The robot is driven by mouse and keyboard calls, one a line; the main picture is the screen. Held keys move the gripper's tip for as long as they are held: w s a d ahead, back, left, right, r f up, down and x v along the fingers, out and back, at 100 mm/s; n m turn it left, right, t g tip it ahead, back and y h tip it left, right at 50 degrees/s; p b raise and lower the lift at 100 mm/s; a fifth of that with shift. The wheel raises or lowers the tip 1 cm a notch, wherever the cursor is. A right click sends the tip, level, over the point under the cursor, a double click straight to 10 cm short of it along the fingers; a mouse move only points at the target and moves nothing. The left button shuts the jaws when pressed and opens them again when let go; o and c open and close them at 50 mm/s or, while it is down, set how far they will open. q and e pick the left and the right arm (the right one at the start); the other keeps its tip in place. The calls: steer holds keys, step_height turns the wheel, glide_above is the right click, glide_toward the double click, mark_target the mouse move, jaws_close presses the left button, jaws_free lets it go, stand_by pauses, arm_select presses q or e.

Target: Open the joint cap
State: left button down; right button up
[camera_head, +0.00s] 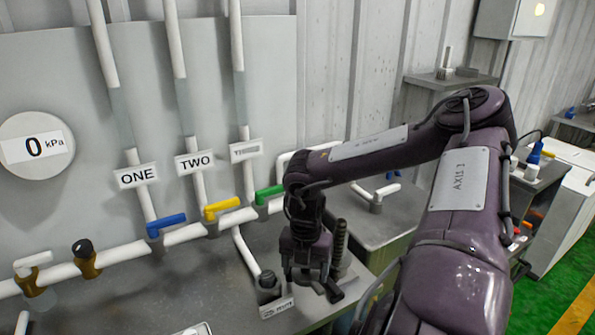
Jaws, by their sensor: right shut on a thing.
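The joint (268,287), a short dark cylinder with a narrower top, stands at the lower end of a white pipe on the grey bench, behind a small white label (277,308) too blurred to read. My right gripper (318,286) points down just right of the joint, apart from it in the picture. It is shut on a small dark piece, apparently the joint cap (334,293), though dark fingers and shadow hide its outline. My left gripper is not in view.
Blue (166,225), yellow (222,207) and green (269,193) valve handles sit on the white pipe behind. A dark ribbed upright part (340,243) stands close right of my gripper. A gauge (35,148) reads 0 kPa. The bench's front left is mostly clear.

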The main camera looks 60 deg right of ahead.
steer(key=shift+s+d+r+n+p, duration=0.1)
steer(key=shift+s+d+n+p, duration=0.1)
steer(key=shift+d+n, duration=0.35)
steer(key=shift+s+d+r+n+p, duration=0.15)
steer(key=shift+d+n, duration=0.2)
steer(key=shift+n, duration=0.3)
steer(key=shift+s+d+f+n, duration=0.1)
steer(key=shift+d+f+n, duration=0.05)
steer(key=shift+d+n, duration=0.95)
steer(key=shift+a+n, duration=0.15)
steer(key=shift+n, duration=0.15)
steer(key=o, duration=1.1)
steer(key=shift+a, duration=0.1)
